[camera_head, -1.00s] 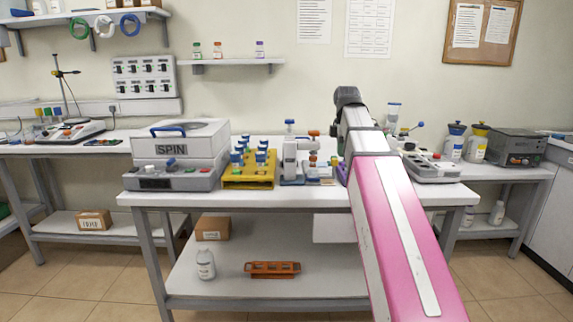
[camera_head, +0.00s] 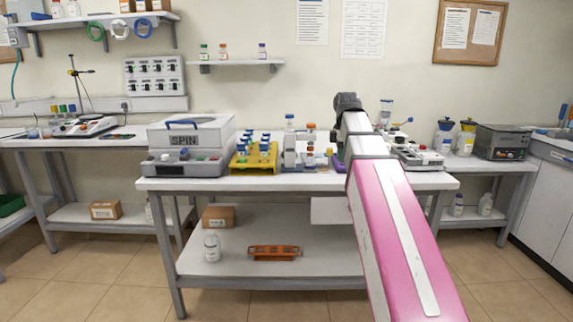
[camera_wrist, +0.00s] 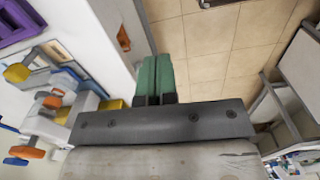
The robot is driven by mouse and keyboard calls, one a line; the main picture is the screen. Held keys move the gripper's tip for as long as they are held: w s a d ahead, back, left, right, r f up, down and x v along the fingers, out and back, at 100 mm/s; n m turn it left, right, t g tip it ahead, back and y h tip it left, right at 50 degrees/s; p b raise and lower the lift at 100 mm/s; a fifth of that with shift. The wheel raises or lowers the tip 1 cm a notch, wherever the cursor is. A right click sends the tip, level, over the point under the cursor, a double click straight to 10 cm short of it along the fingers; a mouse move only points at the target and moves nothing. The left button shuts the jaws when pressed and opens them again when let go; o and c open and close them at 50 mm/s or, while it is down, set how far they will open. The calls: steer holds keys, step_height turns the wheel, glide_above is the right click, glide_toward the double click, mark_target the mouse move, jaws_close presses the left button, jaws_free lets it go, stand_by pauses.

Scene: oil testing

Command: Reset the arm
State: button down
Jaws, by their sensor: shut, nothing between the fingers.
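My arm (camera_head: 395,225), pink with a white stripe, reaches up and forward from the lower right in the head view, over the right part of the middle bench (camera_head: 245,184). Its far end hides my gripper in that view. In the wrist view my gripper (camera_wrist: 151,62) shows two green fingers pressed together, with nothing between them. The fingers are beside the bench edge, over the tiled floor. A white device with orange and yellow knobs (camera_wrist: 58,118) stands on the bench to the left of the fingers, apart from them.
The bench holds a centrifuge marked SPIN (camera_head: 190,135) and a yellow rack (camera_head: 253,158) with blue-capped vials. A purple rack (camera_wrist: 14,20) shows in the wrist view. A grey box (camera_head: 500,142) stands on the right-hand bench. The floor (camera_head: 90,275) in front is clear.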

step_height(320, 180, down, 23)
steer(key=s+m, duration=0.2)
steer(key=m, duration=0.6)
steer(key=s+f+m, duration=0.4)
steer(key=s+f, duration=0.1)
steer(key=f, duration=0.5)
steer(key=s+f+m, duration=0.5)
steer(key=f, duration=0.5)
steer(key=shift+s+f, duration=0.15)
steer(key=shift+f, duration=0.1)
